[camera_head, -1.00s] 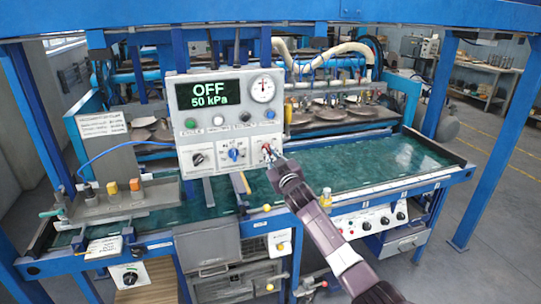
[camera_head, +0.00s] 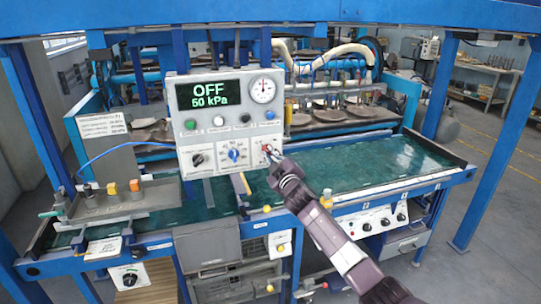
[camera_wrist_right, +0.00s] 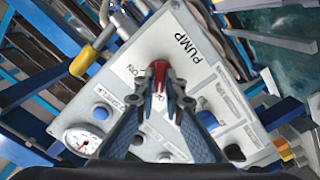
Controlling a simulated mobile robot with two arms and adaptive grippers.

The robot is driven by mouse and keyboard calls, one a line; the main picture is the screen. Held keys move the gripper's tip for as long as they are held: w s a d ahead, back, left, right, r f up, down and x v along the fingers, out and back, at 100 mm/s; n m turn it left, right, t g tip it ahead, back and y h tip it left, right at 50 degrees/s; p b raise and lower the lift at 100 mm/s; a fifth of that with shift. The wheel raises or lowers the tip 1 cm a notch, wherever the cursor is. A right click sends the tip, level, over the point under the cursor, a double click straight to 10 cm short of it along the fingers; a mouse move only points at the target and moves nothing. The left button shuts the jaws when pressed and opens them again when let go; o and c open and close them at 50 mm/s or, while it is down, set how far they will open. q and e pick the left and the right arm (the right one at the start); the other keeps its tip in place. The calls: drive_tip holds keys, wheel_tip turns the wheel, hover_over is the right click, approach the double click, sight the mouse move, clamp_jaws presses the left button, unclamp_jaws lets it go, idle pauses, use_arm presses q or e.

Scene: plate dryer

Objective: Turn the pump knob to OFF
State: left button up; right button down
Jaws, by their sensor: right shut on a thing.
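The pump knob (camera_wrist_right: 159,72) is red and sits on the white control panel below the word PUMP in the right wrist view. My right gripper (camera_wrist_right: 160,80) is shut on it, with one finger on each side. An ON label shows beside the left finger, and lettering between the fingers is partly hidden. In the head view the right gripper (camera_head: 270,154) reaches the lower right of the control panel (camera_head: 218,92) and largely hides the knob. My left gripper is not in view.
A blue dial (camera_head: 234,155) and a black knob (camera_head: 198,159) sit left of the pump knob. Colored buttons and a round gauge (camera_head: 263,90) are above. The green machine bed (camera_head: 370,165) spreads behind and to the right.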

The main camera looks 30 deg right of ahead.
drive_tip(key=shift+f, duration=0.1)
drive_tip(key=c, duration=2)
unclamp_jaws()
drive_tip(key=shift+s, duration=0.1)
drive_tip(key=v, duration=1.2)
